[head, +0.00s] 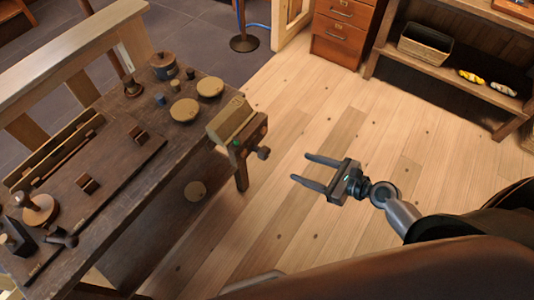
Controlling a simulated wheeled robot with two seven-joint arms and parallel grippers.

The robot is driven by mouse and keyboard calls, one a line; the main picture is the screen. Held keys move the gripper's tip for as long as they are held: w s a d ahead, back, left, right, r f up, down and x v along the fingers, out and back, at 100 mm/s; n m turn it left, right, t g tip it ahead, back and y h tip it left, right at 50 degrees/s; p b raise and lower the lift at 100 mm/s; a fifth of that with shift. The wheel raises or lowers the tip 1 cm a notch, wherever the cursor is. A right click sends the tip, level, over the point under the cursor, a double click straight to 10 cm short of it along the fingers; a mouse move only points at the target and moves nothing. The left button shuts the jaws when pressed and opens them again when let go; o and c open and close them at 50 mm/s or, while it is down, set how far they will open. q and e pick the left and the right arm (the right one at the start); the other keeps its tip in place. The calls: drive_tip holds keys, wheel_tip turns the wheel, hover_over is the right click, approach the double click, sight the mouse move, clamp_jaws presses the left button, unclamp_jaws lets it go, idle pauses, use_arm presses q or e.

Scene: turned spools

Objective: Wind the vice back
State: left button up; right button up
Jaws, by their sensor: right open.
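The vice (236,133) is on the right end of the dark wooden workbench (117,185). It has a pale wooden block-like top and a dark front part with a small knob or handle (263,153) sticking out to the right. A small green spot shows on its front. My right gripper (307,168) is open and empty, over the floor to the right of the vice and apart from it. Its two fingers point left toward the vice. My left gripper is not in view.
A drawer cabinet (341,33) and a shelf with a basket (425,47) stand at the back right. The plank floor between is clear.

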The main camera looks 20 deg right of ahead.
approach(268, 155)
drive_tip(key=w+a, duration=0.2)
drive_tip(key=x, duration=0.6)
drive_tip(key=shift+w+f+p, duration=0.15)
drive_tip(key=shift+f+p, duration=0.2)
drive_tip(key=shift+f, duration=0.15)
drive_tip(key=shift+w+a+f, duration=0.1)
drive_tip(key=shift+w, duration=0.15)
drive_tip(key=shift+w+a+f, duration=0.1)
drive_tip(key=shift+w+a, duration=0.05)
drive_tip(key=shift+w, duration=0.05)
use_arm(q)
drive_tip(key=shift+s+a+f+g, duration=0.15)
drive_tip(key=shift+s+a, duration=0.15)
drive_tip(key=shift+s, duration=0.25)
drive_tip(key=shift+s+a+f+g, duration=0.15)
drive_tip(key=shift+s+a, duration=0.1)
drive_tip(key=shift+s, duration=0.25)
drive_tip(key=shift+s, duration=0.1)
use_arm(e)
drive_tip(key=c, duration=1)
